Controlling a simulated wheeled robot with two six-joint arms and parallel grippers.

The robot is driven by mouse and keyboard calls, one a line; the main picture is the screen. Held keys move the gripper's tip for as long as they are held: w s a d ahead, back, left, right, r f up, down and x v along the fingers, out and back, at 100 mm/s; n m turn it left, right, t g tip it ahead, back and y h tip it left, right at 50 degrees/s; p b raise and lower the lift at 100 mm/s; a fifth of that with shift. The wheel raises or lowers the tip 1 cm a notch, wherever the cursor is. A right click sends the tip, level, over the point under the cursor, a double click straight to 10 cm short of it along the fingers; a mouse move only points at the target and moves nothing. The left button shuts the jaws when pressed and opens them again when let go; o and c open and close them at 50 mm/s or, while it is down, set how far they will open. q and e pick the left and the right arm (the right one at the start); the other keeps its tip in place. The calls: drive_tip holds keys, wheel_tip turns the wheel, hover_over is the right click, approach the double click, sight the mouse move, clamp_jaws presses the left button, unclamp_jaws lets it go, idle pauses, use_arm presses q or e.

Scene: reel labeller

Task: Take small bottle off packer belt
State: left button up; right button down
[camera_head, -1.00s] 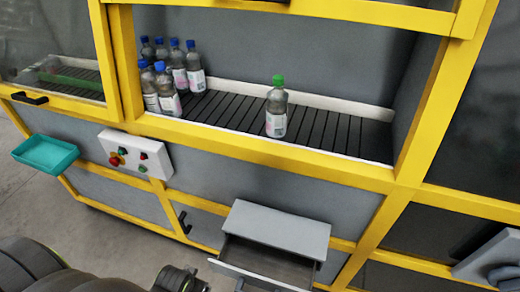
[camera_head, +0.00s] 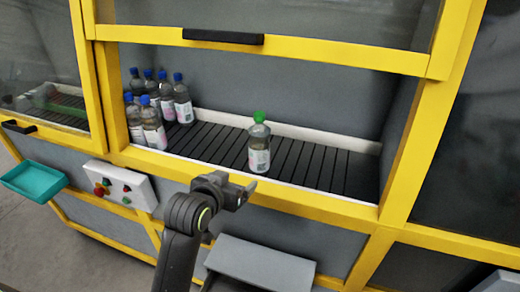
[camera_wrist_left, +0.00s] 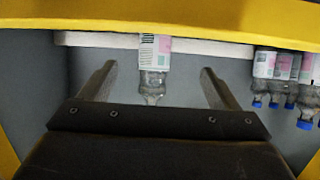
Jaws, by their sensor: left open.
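A small clear bottle (camera_head: 259,146) with a green cap and white-pink label stands upright alone on the dark slatted packer belt (camera_head: 316,166). My left gripper (camera_head: 248,188) is in front of the opening, at the lower yellow rail, nearer to me than the bottle and apart from it in the head view. In the left wrist view the gripper (camera_wrist_left: 158,88) is open, and the bottle (camera_wrist_left: 154,62) shows between its two fingers, beyond them; its cap end is not clearly visible. My right gripper is not in view.
Several blue-capped bottles (camera_head: 158,103) stand grouped at the belt's left end. A yellow frame (camera_head: 300,205) borders the opening, with a handled rail (camera_head: 330,53) above.

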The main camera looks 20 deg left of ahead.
sight(256, 155)
use_arm(q)
drive_tip(key=shift+t, duration=0.3)
drive_tip(key=w, duration=0.4)
drive_tip(key=w+d+f+p, duration=0.1)
drive_tip(key=w, duration=0.3)
drive_tip(key=w+p, duration=0.1)
drive_tip(key=w, duration=0.3)
drive_tip(key=shift+d+f, duration=0.3)
drive_tip(key=shift+f, duration=0.05)
drive_tip(key=shift+p+x, duration=0.65)
drive_tip(key=shift+x, duration=0.15)
drive_tip(key=shift+p+x, duration=0.4)
drive_tip(key=shift+x, duration=1.45)
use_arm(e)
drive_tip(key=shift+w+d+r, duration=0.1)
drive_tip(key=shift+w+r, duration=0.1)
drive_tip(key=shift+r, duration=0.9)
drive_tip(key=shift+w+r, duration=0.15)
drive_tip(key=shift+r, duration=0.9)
use_arm(q)
drive_tip(key=shift+r, duration=0.1)
drive_tip(key=c, duration=1.4)
drive_tip(key=shift+r, duration=0.1)
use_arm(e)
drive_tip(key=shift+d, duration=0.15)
